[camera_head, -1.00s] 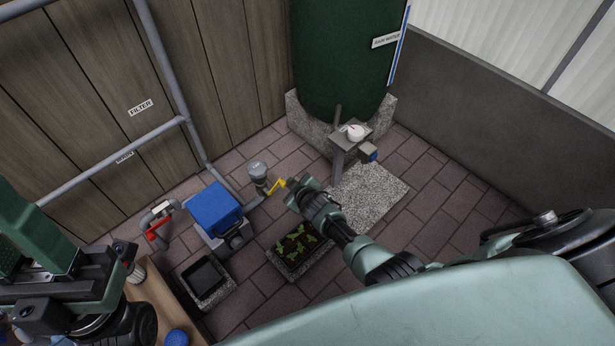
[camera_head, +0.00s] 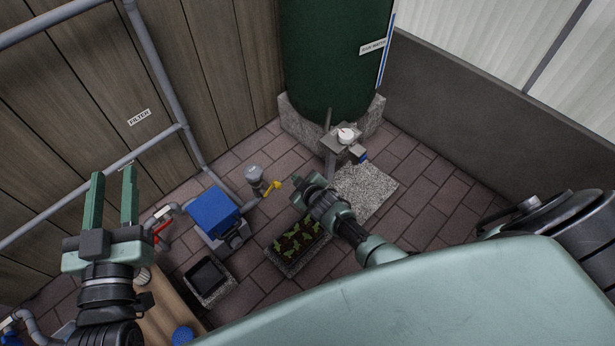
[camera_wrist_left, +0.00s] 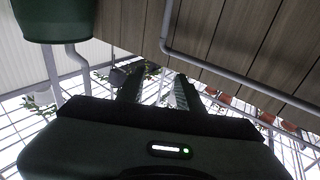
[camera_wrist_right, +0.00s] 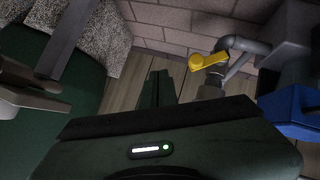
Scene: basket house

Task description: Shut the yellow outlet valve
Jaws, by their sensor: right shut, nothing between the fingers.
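The yellow outlet valve handle (camera_head: 273,187) sits on the grey pipe fitting beside the blue-topped box. In the right wrist view the yellow handle (camera_wrist_right: 208,62) lies to the right of my right fingers, apart from them. My right gripper (camera_head: 303,183) is just right of the handle in the head view, with a small gap between. Its fingers (camera_wrist_right: 161,75) are shut and empty. My left gripper (camera_head: 113,172) is raised at the left, fingers pointing up, open and empty. Its spread fingers also show in the left wrist view (camera_wrist_left: 157,76).
The blue-topped box (camera_head: 213,210) stands left of the valve. A planter (camera_head: 290,268) with green plants is below my right gripper. The green tank (camera_head: 335,60) stands behind on a stone base. A red handle (camera_head: 162,230) is on the pipe at left. Paving is clear at right.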

